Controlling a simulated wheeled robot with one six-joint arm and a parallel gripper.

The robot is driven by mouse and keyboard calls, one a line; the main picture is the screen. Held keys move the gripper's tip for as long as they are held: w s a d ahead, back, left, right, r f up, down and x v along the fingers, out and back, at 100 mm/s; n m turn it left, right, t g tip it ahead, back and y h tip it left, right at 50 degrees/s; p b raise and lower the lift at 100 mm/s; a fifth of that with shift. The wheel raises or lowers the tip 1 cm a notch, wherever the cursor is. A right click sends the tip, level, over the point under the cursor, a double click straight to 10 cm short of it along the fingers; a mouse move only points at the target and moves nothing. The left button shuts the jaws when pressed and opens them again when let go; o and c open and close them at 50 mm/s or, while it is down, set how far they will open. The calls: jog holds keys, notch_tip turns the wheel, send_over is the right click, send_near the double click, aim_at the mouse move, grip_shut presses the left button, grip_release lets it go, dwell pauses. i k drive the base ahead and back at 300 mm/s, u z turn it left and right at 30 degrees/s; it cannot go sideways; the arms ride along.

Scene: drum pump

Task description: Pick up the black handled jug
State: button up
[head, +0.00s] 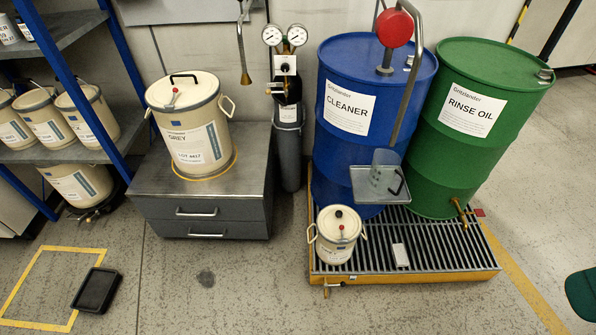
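The jug (381,163) is clear and greyish, with a black handle on its lower right side. It stands upright on a small grey metal shelf (366,193) in front of the blue CLEANER drum (338,155). The long grey pipe (408,95) of the drum pump comes down with its lower end just above the jug. I cannot tell whether the jug holds liquid. My gripper is not in view.
A green RINSE OIL drum (480,90) stands right of the blue one. A small cream pail (337,240) and a small pale block (400,255) are on the yellow-edged grate (450,262). A large GREY pail (190,120) stands on the drawer cabinet (250,190). The front floor is mostly clear.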

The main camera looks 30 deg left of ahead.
aim_at(382, 171)
jog(key=u, duration=0.95)
jog(key=i, duration=1)
